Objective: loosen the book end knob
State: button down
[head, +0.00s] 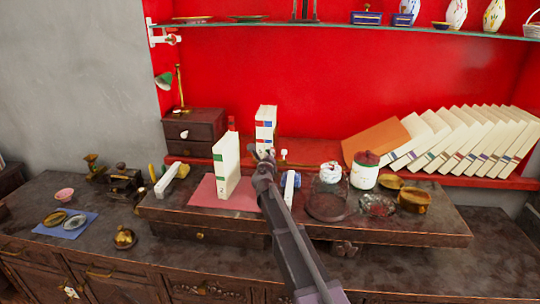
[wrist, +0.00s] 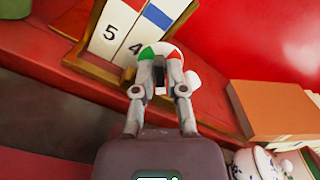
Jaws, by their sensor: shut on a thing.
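The book end (wrist: 103,72) is a wooden holder with gold edging in the wrist view. Upright white books (wrist: 118,25) with red and blue labels and the numbers 5 and 4 stand in it; they also show in the head view (head: 265,125). A white rounded knob (wrist: 165,47) with green and red patches sits at its near edge. My gripper (wrist: 161,62) is shut on the knob, one finger on each side, covering part of it. In the head view my gripper (head: 264,156) is just below the books, and the knob is mostly hidden there.
A white and green book (head: 227,167) stands on a pink mat (head: 204,193) to the left. A small drawer chest (head: 195,128) is behind it. Jars, including a white one (head: 365,172), and leaning books (head: 455,140) fill the right. A glass shelf (head: 350,30) runs above.

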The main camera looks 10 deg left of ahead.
jog(key=c, duration=0.7)
grip_release()
jog(key=shift+c, duration=0.2)
jog(key=shift+s, duration=0.15)
jog(key=s, duration=1.1)
jog(key=shift+s+a, duration=0.2)
jog(key=shift+s, duration=0.15)
jog(key=shift+r, duration=0.1)
